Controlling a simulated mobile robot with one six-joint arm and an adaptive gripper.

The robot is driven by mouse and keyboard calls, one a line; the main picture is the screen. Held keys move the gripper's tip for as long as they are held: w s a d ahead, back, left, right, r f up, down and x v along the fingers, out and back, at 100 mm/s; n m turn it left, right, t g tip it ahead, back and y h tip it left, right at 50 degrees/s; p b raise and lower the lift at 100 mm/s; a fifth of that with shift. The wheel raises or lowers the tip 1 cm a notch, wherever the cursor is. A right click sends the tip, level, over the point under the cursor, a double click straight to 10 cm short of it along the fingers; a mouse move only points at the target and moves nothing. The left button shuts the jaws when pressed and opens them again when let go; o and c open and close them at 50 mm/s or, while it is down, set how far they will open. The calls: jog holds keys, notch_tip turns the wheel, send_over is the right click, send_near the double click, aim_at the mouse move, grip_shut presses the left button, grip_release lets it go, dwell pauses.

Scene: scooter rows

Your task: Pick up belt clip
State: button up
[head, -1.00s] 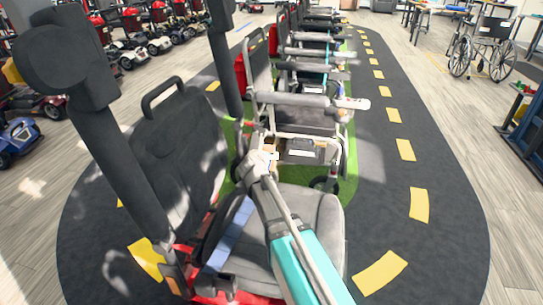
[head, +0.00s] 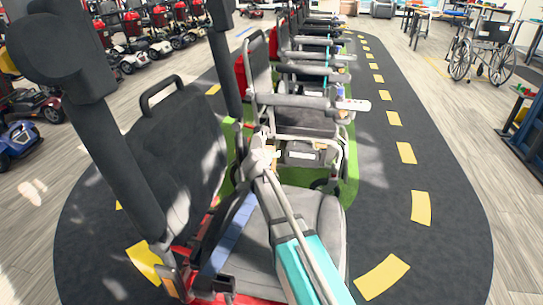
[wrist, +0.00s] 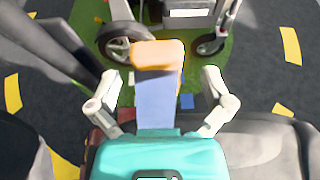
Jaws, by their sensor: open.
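My gripper (wrist: 160,82) is open, with one pale grey finger on each side in the wrist view. Between the fingers is a blue-grey strap-like piece with an orange end, which looks like the belt clip (wrist: 158,58). The fingers stand apart from it, with gaps on both sides. In the head view my gripper (head: 262,158) is above the far edge of the nearest scooter's grey seat (head: 315,215). The clip is mostly hidden there behind the gripper. A blue strap (head: 228,240) lies along the seat's left side.
The seat's black backrest (head: 175,145) and a raised dark armrest (head: 120,150) stand at left. Another scooter chair (head: 295,103) stands close beyond the gripper, its wheel (wrist: 125,42) near the clip in the wrist view. Open track floor (head: 400,215) lies at right.

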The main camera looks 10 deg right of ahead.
aim_at(269, 147)
jog(key=shift+b+x, duration=0.45)
jog(key=shift+x, duration=1.15)
jog(key=shift+a, duration=0.1)
jog(key=shift+c, duration=0.3)
jog(key=c, duration=1)
jog(key=shift+r, duration=0.15)
notch_tip(269, 147, up, 2)
jog(key=shift+r+p, duration=0.1)
jog(key=shift+p, duration=1.15)
jog(key=s+r+p, duration=1)
jog(key=s, duration=0.4)
jog(key=shift+a+r, duration=0.2)
